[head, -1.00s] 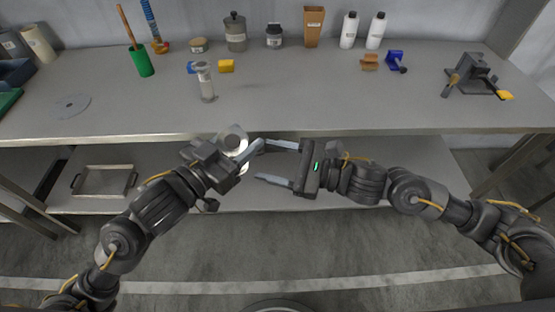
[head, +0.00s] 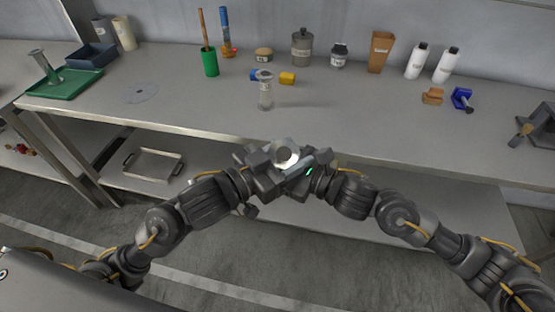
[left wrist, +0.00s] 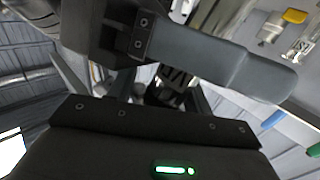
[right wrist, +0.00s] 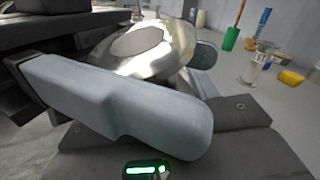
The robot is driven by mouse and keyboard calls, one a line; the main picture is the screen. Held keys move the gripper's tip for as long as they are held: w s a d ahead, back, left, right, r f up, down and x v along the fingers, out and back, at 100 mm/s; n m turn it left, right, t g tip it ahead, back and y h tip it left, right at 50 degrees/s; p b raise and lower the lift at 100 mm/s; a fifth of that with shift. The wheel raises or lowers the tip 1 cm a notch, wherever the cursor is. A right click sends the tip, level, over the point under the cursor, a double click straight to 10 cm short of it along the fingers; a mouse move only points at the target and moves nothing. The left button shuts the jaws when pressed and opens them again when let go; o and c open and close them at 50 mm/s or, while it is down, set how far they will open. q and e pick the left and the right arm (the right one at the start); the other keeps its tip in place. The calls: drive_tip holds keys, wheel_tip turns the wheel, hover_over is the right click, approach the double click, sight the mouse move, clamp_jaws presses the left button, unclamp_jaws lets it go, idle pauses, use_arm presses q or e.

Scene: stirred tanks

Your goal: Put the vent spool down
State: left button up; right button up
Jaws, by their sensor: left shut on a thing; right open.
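The vent spool, a shiny round metal piece (head: 287,151), is held up in front of the bench edge, with its round end face showing. It also shows bright in the right wrist view (right wrist: 150,45). My left gripper (head: 280,164) is shut on it; the fingers hide its lower part. My right gripper (head: 308,164) is open and close against the spool and the left gripper, one finger crossing in front of the spool in the right wrist view. I cannot tell whether it touches the spool.
A grey bench (head: 190,105) has free room at front left, near a flat disc (head: 143,93). A labelled upright fitting (head: 265,92) and yellow block (head: 287,78) stand behind the grippers. A green tray (head: 85,92) is far left. A metal tray (head: 152,165) lies on the lower shelf.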

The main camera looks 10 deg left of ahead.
drive_tip(key=shift+c, duration=0.2)
drive_tip(key=c, duration=1)
use_arm(q)
drive_tip(key=o, duration=1.3)
use_arm(e)
drive_tip(key=shift+c, duration=0.6)
